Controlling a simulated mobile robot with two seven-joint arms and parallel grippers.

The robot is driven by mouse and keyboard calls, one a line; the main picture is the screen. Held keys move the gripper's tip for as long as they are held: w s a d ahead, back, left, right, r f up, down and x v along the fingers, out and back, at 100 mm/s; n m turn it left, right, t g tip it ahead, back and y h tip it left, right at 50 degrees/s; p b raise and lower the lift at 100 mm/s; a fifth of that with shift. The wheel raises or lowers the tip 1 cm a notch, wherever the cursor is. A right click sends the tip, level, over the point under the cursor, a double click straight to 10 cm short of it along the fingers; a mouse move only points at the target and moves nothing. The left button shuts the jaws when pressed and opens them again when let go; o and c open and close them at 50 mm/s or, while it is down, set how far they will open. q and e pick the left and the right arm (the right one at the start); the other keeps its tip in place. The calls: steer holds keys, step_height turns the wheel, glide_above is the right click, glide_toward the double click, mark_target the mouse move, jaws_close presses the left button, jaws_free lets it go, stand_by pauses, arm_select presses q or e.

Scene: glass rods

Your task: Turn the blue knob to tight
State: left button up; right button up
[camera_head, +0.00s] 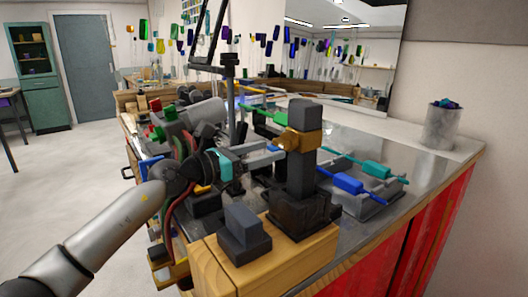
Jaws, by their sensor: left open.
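My left arm comes in from the left, and my left gripper (268,157) points right, open, with its grey fingers at the brass-coloured fitting (301,141) on a dark upright post (302,171). A small blue piece (273,148), possibly the blue knob, shows at the fingertips beside that fitting. It is too small to tell whether it lies between the fingers or touches them. My right gripper is not in view.
The post stands on a wooden block (285,262) at the bench's near edge, beside a dark stepped block (244,235). Rods with blue (348,183) and teal (376,168) blocks lie right of it. Red and green knobs and hoses crowd the left. A grey cup (441,127) stands far right.

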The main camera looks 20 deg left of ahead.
arm_select(q)
steer(key=shift+s+a, duration=0.1)
steer(key=b+v, duration=0.3)
steer(key=v, duration=1.2)
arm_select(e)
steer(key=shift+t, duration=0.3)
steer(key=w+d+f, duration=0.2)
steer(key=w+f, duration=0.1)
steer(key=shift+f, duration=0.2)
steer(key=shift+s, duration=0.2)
